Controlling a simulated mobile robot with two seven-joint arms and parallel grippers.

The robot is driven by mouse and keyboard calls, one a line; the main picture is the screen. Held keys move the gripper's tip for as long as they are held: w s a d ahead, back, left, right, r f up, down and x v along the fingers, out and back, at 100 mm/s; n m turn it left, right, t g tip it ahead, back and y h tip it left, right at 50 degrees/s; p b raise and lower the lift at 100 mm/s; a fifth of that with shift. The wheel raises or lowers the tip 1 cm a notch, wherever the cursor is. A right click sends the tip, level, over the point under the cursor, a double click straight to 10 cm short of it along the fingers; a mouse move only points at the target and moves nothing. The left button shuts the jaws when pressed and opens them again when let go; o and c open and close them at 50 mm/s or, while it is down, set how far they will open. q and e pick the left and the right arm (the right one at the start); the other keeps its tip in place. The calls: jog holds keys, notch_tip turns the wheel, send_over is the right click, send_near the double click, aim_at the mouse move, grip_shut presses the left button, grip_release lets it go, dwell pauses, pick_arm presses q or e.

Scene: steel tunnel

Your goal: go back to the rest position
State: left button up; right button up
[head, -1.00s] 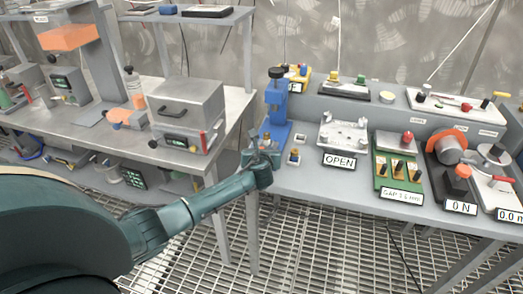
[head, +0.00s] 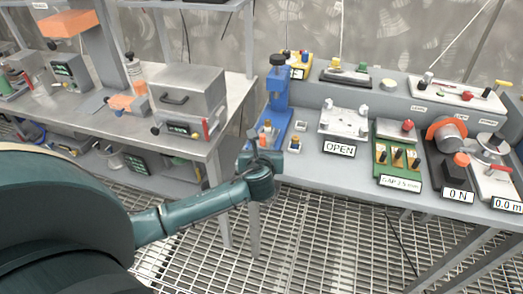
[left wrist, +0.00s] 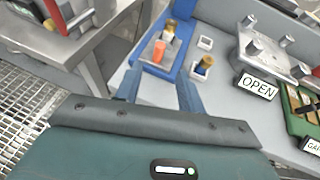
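My left arm comes in from the left in the head view. Its gripper (head: 266,146) is at the front edge of the right bench, just in front of the blue press (head: 279,92). In the left wrist view the two fingers of the left gripper (left wrist: 160,92) stand apart with nothing held between them. Beyond them, the base of the blue press (left wrist: 182,62) carries a small orange piece (left wrist: 159,50). My right gripper is in neither view.
A small holder with a brass-topped piece (head: 296,143) stands beside the press. A metal fixture (head: 344,123) with an OPEN sign (head: 339,147) is further right. A steel box (head: 188,93) stands on the left bench (head: 110,130). Grated floor (head: 320,235) lies below.

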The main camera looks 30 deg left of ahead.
pick_arm(q)
jog(key=shift+v, duration=0.95)
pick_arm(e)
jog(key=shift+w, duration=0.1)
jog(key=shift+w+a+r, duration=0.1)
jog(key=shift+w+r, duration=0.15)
pick_arm(q)
jog(key=shift+f, duration=0.1)
